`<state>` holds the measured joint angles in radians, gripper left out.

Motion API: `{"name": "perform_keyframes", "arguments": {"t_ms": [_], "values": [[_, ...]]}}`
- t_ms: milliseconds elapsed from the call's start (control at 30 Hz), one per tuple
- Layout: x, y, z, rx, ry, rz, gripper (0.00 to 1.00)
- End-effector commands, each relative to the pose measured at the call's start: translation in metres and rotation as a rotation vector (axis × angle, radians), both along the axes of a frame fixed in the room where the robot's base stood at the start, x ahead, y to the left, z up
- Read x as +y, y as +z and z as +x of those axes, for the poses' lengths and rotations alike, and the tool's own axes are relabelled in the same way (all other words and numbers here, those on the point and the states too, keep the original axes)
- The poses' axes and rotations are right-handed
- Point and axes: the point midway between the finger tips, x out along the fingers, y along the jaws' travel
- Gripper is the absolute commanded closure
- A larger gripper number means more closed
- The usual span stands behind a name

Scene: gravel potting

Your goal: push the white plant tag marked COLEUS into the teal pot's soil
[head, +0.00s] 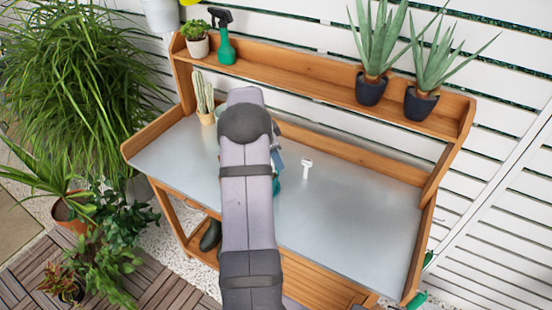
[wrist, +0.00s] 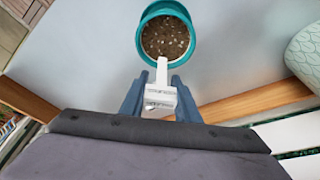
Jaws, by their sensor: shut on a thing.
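My gripper (wrist: 160,97) is shut on a white plant tag (wrist: 161,92) in the wrist view, one blue finger on either side. The tag has a broad head with a small dark mark, too small to read, and a narrow stem pointing at the teal pot (wrist: 142,38). The pot is round, with brown speckled soil (wrist: 165,37). The stem's end overlaps the pot's near rim; I cannot tell whether it touches the soil. In the head view my arm hides nearly all of the pot; a teal sliver (head: 276,186) shows beside it.
In the head view, a white T-shaped tag (head: 306,164) shows right of my arm over the grey bench top (head: 350,215); its lettering is unreadable. A pale textured pot (wrist: 306,56) stands at the wrist view's right. A cactus (head: 204,92) stands at the back left. The bench's right is mostly clear.

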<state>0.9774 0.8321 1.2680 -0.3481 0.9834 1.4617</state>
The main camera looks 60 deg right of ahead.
Motion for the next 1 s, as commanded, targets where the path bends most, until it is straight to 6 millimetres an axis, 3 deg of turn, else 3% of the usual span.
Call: {"name": "perform_keyframes", "arguments": {"t_ms": [1000], "values": [[0.0, -0.012, 0.0, 0.0, 0.0, 0.0, 0.92]]}}
